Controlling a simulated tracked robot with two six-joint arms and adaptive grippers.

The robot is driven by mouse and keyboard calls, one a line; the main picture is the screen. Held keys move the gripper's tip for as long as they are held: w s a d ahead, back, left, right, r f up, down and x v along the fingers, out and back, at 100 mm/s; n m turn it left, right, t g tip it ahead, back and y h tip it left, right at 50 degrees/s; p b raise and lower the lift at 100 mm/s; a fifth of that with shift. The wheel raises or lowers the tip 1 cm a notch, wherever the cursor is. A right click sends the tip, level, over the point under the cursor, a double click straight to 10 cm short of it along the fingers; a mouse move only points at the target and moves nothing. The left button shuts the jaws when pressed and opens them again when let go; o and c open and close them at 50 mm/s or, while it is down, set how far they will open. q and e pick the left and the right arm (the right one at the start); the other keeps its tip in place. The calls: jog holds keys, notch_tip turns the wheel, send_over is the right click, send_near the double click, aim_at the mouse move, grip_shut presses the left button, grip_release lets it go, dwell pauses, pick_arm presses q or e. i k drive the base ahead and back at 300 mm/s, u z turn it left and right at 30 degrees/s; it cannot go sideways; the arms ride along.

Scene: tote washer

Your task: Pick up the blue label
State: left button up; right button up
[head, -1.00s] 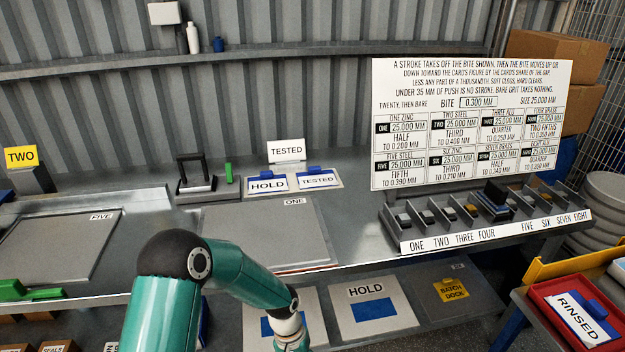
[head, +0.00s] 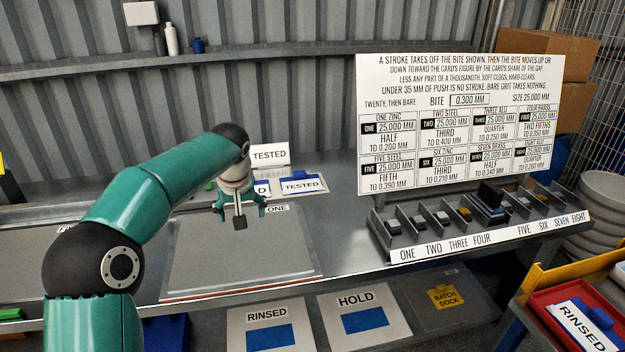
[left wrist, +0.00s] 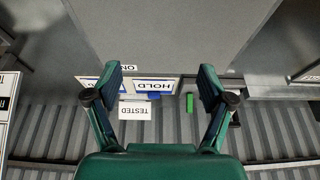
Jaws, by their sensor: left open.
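Two white labels with blue edging and blue tabs lie at the back of the bench. The TESTED label (head: 300,185) is in plain view, while the HOLD label (head: 262,189) is mostly hidden behind my left gripper (head: 240,212). In the left wrist view the HOLD label (left wrist: 154,86) shows between the fingers of my left gripper (left wrist: 161,75), and the TESTED label (left wrist: 88,82) is partly covered by one finger. My left gripper is open and empty, above the ONE plate (head: 235,258). A blue-edged RINSED label (head: 585,328) lies in the red tray. My right gripper is out of view.
A white TESTED sign (head: 270,155) stands behind the labels. A green block (left wrist: 190,102) is beside the HOLD label. A compartment rack (head: 435,235) and a large white board (head: 450,125) stand to the right. RINSED (head: 267,330) and HOLD (head: 363,315) cards lie on the lower shelf.

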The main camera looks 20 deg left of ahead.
aim_at(299, 182)
jog(key=i, duration=1.3)
jog(key=u, duration=0.05)
